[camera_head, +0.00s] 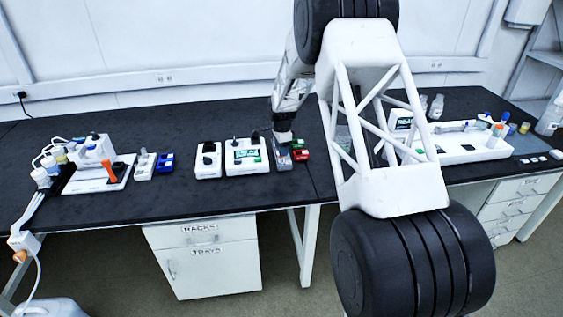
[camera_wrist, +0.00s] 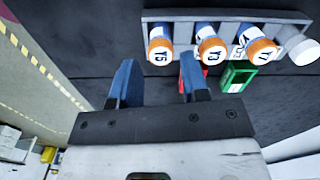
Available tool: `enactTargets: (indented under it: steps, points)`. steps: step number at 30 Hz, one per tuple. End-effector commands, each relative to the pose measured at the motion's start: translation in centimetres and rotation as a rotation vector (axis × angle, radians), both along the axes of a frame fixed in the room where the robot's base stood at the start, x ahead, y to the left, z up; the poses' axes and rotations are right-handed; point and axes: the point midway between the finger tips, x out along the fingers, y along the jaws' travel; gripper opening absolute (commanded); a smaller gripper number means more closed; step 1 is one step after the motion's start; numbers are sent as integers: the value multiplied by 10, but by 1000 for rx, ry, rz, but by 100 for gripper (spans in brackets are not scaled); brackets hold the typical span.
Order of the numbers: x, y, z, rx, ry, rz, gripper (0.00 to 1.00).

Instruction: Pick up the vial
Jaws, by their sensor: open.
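Several vials with orange caps stand in a row in a grey rack (camera_wrist: 228,14) at the top of the wrist view. The left vial (camera_wrist: 160,48) is marked 15, the middle vial (camera_wrist: 211,48) 13, and a third vial (camera_wrist: 258,48) has a number I cannot read surely. A white-capped vial (camera_wrist: 303,50) is at the right end. My gripper (camera_wrist: 157,66) is open, its blue fingers apart with nothing between them, just below the left vials. In the head view my gripper (camera_head: 283,138) is low over the bench by a small grey rack (camera_head: 284,158); its fingers are hard to make out there.
A green block (camera_wrist: 238,76) lies close to the vials, with a red piece partly hidden behind my right finger. A white device (camera_head: 246,158) stands left of my gripper. A white tray (camera_head: 455,152) is at the right. Black bench (camera_head: 215,125) behind the devices is clear.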

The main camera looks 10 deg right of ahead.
Motion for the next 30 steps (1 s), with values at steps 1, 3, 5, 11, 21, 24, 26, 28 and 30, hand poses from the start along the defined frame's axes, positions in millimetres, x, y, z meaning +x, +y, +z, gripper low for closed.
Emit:
enactTargets:
  steps: [1, 3, 5, 11, 21, 24, 26, 28, 30]
  points:
    - [0, 0, -7, 0, 2, 0, 42]
    - [0, 1, -14, 0, 2, 0, 42]
    - [1, 1, -21, 0, 2, 0, 42]
    - [1, 1, -38, 0, 1, 0, 42]
    - [1, 1, -41, 0, 1, 0, 42]
    - [1, 1, -41, 0, 1, 0, 42]
    - [1, 1, -41, 0, 1, 0, 42]
    - [1, 1, -41, 0, 1, 0, 42]
    - [1, 1, -41, 0, 1, 0, 39]
